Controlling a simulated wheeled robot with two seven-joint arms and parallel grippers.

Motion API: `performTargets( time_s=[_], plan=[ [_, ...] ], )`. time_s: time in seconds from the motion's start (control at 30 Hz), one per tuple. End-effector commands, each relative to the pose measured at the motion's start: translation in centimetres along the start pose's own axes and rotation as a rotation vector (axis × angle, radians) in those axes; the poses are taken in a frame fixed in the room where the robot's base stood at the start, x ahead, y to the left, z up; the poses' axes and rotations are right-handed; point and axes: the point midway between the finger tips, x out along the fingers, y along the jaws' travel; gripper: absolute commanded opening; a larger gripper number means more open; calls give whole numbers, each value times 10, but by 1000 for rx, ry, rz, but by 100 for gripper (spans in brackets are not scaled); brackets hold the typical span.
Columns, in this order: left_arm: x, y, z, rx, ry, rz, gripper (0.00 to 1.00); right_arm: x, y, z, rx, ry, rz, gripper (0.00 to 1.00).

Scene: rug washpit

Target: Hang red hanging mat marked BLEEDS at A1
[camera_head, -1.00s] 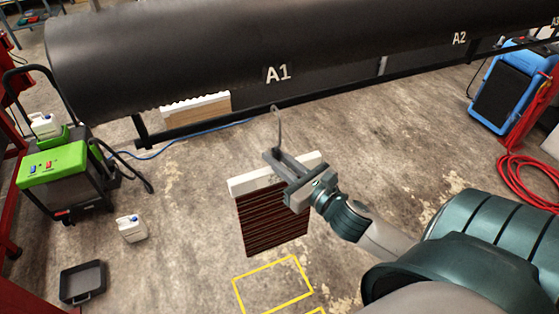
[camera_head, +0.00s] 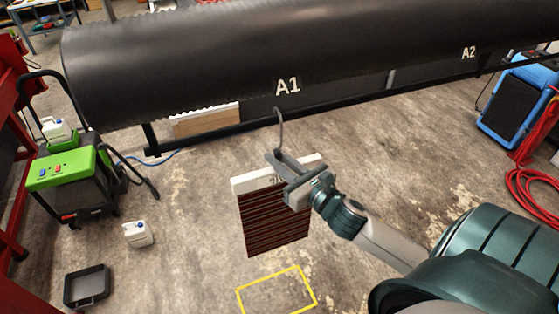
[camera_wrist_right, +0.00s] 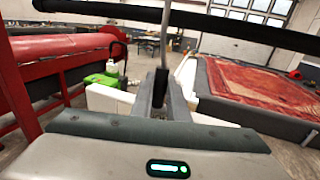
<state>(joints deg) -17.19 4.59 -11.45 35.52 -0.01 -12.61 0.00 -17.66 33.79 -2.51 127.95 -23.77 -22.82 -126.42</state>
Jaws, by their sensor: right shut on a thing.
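The red hanging mat (camera_head: 273,222) is dark red with black stripes and hangs from a white header bar (camera_head: 257,182) with a grey hook (camera_head: 280,130) on top. My right gripper (camera_head: 280,165) is shut on it at the base of the hook; the wrist view also shows the jaws (camera_wrist_right: 162,95) around the hook's stem. The hook's tip is just below the A1 label (camera_head: 288,87) on the big black roller, and I cannot tell whether they touch. The BLEEDS marking cannot be read. My left gripper is not in view.
The black roller (camera_head: 190,60) spans the back, with A2 (camera_head: 469,53) at right. A green machine (camera_head: 60,170), a white jug (camera_head: 138,234) and a black tray (camera_head: 86,286) stand at left. A blue machine (camera_head: 515,100) is at right. A yellow outline (camera_head: 277,291) marks the floor.

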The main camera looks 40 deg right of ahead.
Motion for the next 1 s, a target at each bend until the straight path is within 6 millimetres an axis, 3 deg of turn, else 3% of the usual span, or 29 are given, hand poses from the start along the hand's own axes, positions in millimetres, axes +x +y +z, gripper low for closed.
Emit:
performTargets(
  time_s=[1.0],
  plan=[
    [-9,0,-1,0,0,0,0,38,-12,3,-1,-3,1,0]
  ],
)
